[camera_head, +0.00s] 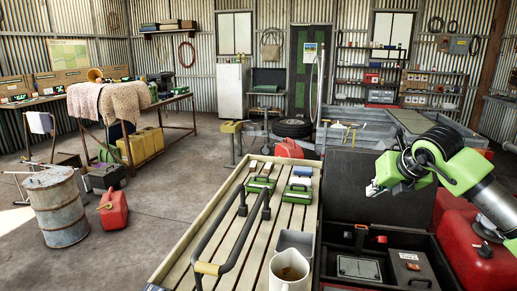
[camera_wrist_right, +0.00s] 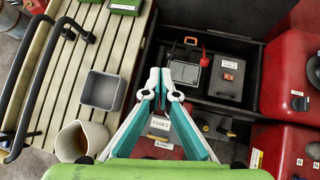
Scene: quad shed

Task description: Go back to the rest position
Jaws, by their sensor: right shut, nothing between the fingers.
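My right gripper (camera_head: 374,188) is at the right of the head view, on a green and black arm raised above the open black box. My left gripper is not in view.
The slatted bench (camera_head: 232,227) carries a grey tray (camera_head: 294,242), a jug (camera_head: 289,271), green boxes (camera_head: 300,186) and dark rails. The black box (camera_head: 448,276) holds several devices. Red tanks (camera_head: 473,262) stand right of it. The concrete floor at left is partly clear.

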